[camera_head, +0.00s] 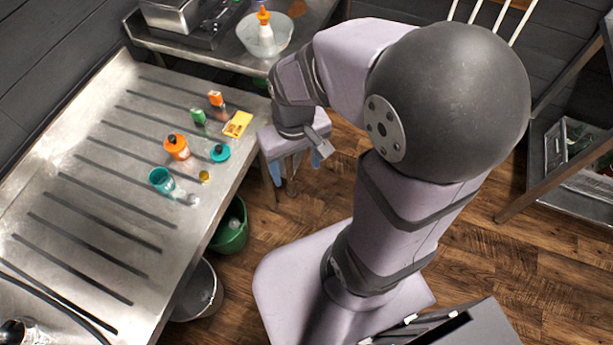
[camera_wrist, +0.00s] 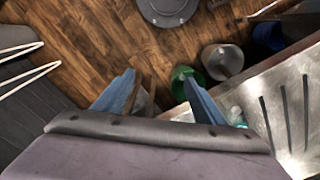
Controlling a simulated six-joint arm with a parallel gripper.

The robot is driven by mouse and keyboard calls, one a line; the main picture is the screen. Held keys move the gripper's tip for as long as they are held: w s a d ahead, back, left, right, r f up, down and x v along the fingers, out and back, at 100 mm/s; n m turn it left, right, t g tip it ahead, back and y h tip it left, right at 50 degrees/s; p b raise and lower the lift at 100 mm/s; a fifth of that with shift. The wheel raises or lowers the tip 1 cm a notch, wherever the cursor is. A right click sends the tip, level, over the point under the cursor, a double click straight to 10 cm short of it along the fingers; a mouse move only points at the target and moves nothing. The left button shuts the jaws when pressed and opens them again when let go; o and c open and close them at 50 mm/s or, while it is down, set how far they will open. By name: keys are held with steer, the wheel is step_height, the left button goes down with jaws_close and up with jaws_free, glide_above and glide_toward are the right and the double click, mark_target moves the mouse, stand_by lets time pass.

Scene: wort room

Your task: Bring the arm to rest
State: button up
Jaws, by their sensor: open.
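My gripper (camera_head: 296,170) hangs over the wooden floor just past the right edge of the metal table in the head view. Its blue fingers point down. In the wrist view the two fingers of my gripper (camera_wrist: 158,92) stand wide apart with nothing between them, so it is open and empty. My arm is folded, with its elbow high and its forearm reaching left towards the table side.
The metal table (camera_head: 85,205) bears an orange jar (camera_head: 177,147), a teal jar (camera_head: 161,181), a green bottle (camera_head: 198,116) and a yellow packet (camera_head: 238,124). A green bin (camera_head: 232,228) and a grey bucket (camera_head: 203,295) stand beside it. A shelf (camera_head: 590,180) is at right.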

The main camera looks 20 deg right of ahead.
steer(key=s, duration=0.2)
steer(key=s+d+f, duration=0.1)
steer(key=shift+s+m, duration=0.15)
steer(key=shift+m, duration=0.25)
